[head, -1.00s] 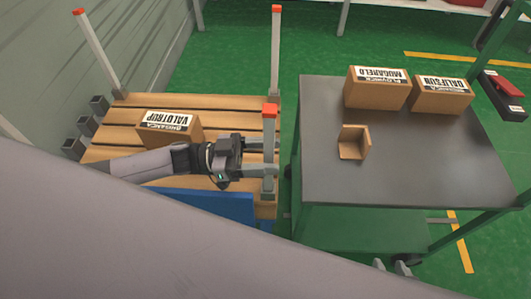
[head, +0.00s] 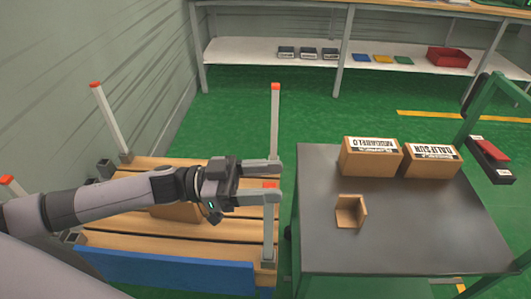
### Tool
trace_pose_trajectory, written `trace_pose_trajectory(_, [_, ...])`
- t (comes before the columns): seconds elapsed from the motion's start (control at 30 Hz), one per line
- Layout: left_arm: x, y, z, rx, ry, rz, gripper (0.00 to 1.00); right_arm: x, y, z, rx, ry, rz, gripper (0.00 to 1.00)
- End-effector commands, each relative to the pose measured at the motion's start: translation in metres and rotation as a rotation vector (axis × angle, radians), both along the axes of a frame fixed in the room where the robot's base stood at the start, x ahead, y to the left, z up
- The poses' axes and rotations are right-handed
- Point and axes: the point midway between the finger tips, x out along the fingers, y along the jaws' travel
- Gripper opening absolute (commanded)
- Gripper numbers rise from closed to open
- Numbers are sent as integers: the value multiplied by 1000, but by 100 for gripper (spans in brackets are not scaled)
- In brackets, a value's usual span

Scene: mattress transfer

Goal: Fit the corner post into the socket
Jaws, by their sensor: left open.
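The near-right corner post (head: 268,235), grey with an orange cap, stands upright at the near-right corner of the wooden pallet (head: 110,240). Its foot is at a grey socket (head: 268,264). My left gripper (head: 276,180) is open near the post's top. The orange cap shows between its fingers, and the lower finger covers part of the post just below the cap. I cannot tell whether they touch. Other capped posts stand at the far-right (head: 275,120) and far-left (head: 108,120) corners. My right gripper is out of view.
A carton (head: 175,214) on the pallet is partly hidden by my left arm. A blue panel (head: 165,270) lies along the pallet's near edge. The grey-topped cart (head: 420,225) at right holds two cartons (head: 370,157) (head: 432,161) and a cardboard corner piece (head: 351,211).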

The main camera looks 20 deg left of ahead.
Motion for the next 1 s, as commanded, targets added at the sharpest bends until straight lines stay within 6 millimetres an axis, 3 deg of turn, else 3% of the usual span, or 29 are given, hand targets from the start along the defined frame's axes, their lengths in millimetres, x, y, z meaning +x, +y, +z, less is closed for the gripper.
trace_pose_trajectory(0.1, [0,0,25,1,-2,0,57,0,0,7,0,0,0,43])
trace_pose_trajectory(0.3, [0,0,43,0,0,0,57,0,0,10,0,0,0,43])
trace_pose_trajectory(1.0, [0,0,45,0,1,1,57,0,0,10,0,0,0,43])
